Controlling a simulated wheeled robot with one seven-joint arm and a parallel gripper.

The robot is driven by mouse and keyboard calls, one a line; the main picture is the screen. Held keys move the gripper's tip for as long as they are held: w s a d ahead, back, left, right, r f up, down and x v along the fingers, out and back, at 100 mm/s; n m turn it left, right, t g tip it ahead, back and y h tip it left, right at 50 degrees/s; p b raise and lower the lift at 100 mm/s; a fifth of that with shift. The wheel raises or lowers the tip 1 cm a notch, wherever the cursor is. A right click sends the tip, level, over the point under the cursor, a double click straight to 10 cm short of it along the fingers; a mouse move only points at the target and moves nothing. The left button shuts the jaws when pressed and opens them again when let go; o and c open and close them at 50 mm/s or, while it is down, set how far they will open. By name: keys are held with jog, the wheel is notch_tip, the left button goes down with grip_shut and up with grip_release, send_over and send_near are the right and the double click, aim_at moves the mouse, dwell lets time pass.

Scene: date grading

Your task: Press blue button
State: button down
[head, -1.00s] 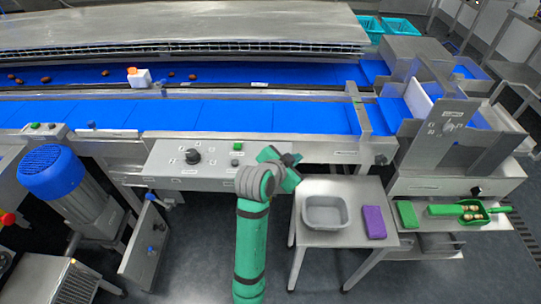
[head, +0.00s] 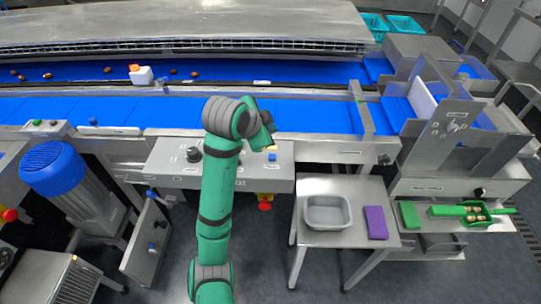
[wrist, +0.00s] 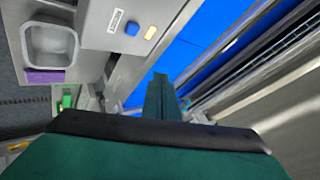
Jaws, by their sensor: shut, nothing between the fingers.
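The blue button (head: 272,156) is on the right part of the grey control panel (head: 172,172), on the front of the conveyor. In the wrist view the blue button (wrist: 133,27) is at the top, beside a pale yellow one (wrist: 150,33). My gripper (head: 270,127) is above and behind the blue button in the head view, apart from it as far as I can tell. In the wrist view its green fingers (wrist: 160,88) are shut and empty, below and right of the button. My forearm hides part of the panel.
A black knob (head: 193,154) is left on the panel, and a red emergency stop (head: 265,205) hangs below it. A side table (head: 345,258) with a grey tub (head: 328,226) and purple block (head: 375,222) stands right. A blue belt (head: 320,118) runs behind the panel.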

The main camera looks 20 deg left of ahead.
aim_at(272, 157)
jog(key=shift+f, duration=0.1)
jog(key=shift+f, duration=4.3)
jog(key=shift+f, duration=0.2)
jog(key=shift+f, duration=0.2)
